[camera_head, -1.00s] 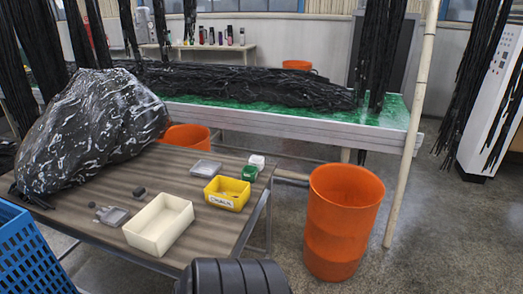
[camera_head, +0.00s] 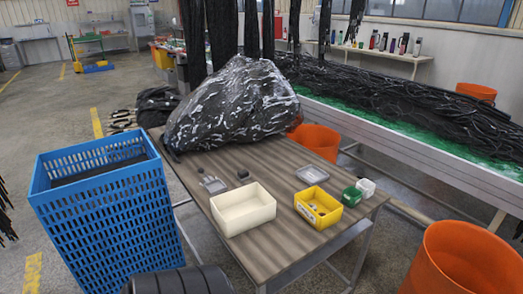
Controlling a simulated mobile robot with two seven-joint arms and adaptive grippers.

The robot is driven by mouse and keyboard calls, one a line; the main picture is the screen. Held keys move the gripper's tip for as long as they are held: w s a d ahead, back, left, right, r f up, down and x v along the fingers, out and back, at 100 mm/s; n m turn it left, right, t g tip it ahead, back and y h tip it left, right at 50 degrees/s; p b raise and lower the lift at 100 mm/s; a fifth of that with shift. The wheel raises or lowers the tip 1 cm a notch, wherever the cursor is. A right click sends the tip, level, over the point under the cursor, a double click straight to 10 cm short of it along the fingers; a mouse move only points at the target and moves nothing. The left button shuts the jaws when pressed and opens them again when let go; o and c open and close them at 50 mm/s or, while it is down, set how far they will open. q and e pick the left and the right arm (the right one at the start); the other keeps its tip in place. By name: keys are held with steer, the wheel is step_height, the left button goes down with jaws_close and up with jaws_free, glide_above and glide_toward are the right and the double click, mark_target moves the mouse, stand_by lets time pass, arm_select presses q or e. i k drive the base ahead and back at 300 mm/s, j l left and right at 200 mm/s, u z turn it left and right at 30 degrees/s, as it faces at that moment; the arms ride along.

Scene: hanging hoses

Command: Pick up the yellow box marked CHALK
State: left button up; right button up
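The yellow box marked CHALK (camera_head: 307,211) is an open-topped bin with its white label on the front side. It sits upright on the brown wooden table (camera_head: 275,252), near the right end, and a few small items lie inside it. A cream open tray (camera_head: 243,219) stands to its left with a gap between. A green-and-white small box (camera_head: 351,196) and a white one (camera_head: 366,188) are just right of it. A clear grey container (camera_head: 312,175) lies behind it. Neither of my grippers shows in the head view.
A large black plastic-wrapped bundle (camera_head: 232,105) fills the table's back. A tall blue crate (camera_head: 105,215) stands at left. Orange bins stand at right front (camera_head: 465,262) and behind the table (camera_head: 318,140). Hoses cover a green-topped bench (camera_head: 400,115).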

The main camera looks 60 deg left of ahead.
mark_target(325, 204)
steer(key=i+u, duration=0.15)
steer(key=u, duration=0.35)
steer(key=i+l+u, duration=0.1)
steer(key=u, duration=0.4)
steer(key=i+l+u, duration=0.1)
steer(key=u, duration=0.4)
steer(key=i+l+u, duration=0.1)
steer(key=u, duration=0.4)
steer(key=l, duration=0.1)
